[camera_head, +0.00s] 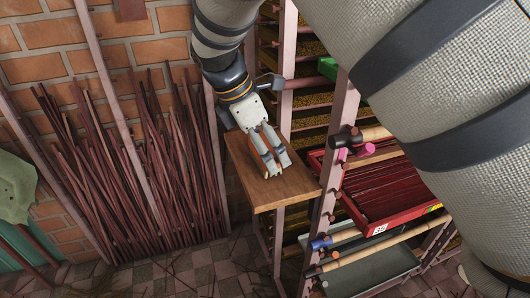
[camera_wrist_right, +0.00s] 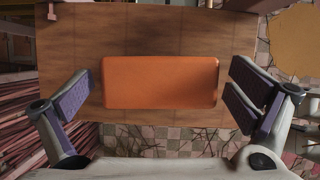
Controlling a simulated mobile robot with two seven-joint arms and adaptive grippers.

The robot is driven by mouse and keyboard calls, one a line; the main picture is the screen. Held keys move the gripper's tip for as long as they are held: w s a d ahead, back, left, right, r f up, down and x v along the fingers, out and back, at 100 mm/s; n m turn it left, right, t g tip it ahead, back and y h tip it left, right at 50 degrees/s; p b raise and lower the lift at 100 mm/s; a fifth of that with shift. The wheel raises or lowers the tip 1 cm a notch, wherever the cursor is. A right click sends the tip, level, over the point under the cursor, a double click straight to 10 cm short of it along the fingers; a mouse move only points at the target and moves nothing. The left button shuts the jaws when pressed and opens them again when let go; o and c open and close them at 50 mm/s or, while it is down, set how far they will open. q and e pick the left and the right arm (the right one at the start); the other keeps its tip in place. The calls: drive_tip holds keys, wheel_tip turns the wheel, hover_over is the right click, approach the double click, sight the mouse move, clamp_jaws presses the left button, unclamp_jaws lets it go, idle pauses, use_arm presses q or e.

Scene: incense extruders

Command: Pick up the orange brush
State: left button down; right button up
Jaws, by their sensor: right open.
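The orange brush (camera_wrist_right: 160,82) shows in the right wrist view as a plain orange rectangular block lying on a small wooden tabletop (camera_wrist_right: 160,25). No bristles show. My right gripper (camera_wrist_right: 165,95) is open. Its purple-padded fingers stand left and right of the brush's short ends, with a gap on each side. In the head view my right gripper (camera_head: 272,155) is over the wooden tabletop (camera_head: 285,190) and mostly hides the brush, with only a sliver of orange by the fingers. My left gripper is not in view.
A rack post (camera_head: 328,165) stands right of the tabletop, with a red tray (camera_head: 385,205) of dark sticks and a black-headed hammer (camera_head: 347,138) beside it. Bundles of reddish sticks (camera_head: 130,165) lean on the brick wall at left. Tiled floor (camera_head: 190,270) lies below.

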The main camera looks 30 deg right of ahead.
drive_tip(key=c, duration=1.1)
drive_tip(key=shift+r, duration=0.15)
drive_tip(key=shift+r, duration=0.35)
drive_tip(key=r, duration=0.3)
drive_tip(key=shift+s+a+r, duration=0.1)
drive_tip(key=shift+s+r, duration=0.05)
drive_tip(key=shift+s, duration=0.05)
drive_tip(key=s+r, duration=0.1)
drive_tip(key=s+r+p, duration=0.1)
drive_tip(key=r, duration=0.1)
drive_tip(key=s+a+r, duration=0.1)
drive_tip(key=r, duration=0.1)
drive_tip(key=shift+s+p, duration=0.35)
drive_tip(key=shift+p, duration=0.05)
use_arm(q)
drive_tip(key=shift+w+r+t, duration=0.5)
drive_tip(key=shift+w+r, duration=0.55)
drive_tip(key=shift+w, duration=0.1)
use_arm(e)
drive_tip(key=s+a+r, duration=0.2)
drive_tip(key=s+r, duration=0.2)
drive_tip(key=s, duration=0.5)
drive_tip(key=shift+s+a, duration=0.15)
drive_tip(key=shift+a, duration=0.25)
